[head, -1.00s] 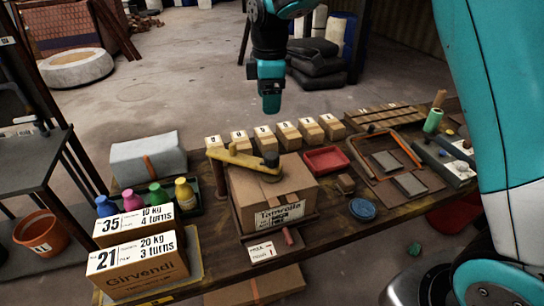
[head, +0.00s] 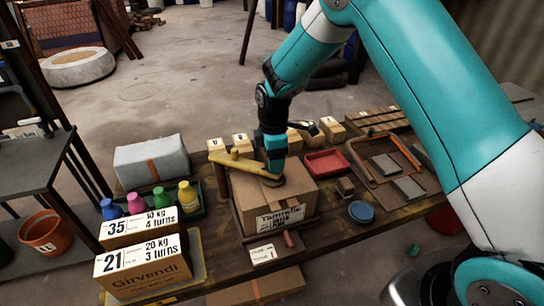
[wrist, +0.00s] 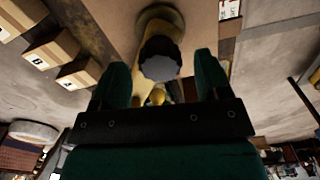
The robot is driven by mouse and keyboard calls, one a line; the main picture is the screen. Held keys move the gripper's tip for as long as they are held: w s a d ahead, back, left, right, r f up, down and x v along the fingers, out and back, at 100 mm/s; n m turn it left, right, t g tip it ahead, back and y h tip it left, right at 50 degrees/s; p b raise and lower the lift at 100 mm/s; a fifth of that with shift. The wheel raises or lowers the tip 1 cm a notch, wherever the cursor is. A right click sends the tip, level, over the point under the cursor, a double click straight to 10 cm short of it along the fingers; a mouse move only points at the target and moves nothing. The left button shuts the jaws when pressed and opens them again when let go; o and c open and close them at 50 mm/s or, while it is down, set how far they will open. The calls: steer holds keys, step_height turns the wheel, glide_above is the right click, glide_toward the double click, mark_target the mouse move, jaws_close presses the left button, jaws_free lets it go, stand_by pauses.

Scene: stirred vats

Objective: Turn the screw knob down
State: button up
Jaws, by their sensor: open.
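The screw knob (wrist: 160,60) shows in the wrist view as a dark, round-topped piece between my gripper's two green fingers. It sits at the end of a yellow arm (head: 236,162), above a round pad (head: 273,181) at the top of a cardboard box (head: 285,197). My gripper (head: 273,165) points down over the knob, its fingers open on either side. Gaps show between fingers and knob in the wrist view. In the head view my gripper hides the knob. I cannot tell whether the pad presses on the box.
Two label boxes, "35, 10 kg, 4 turns" (head: 140,226) and "21, 20 kg, 3 turns" (head: 150,275), stand at left front. Coloured bottles (head: 163,198), a red tray (head: 327,161) and a blue disc (head: 361,211) lie nearby.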

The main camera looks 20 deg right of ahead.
steer(key=shift+f, duration=0.55)
steer(key=c, duration=0.9)
steer(key=shift+m+b, duration=0.4)
steer(key=shift+m, duration=1.9)
steer(key=o, duration=0.9)
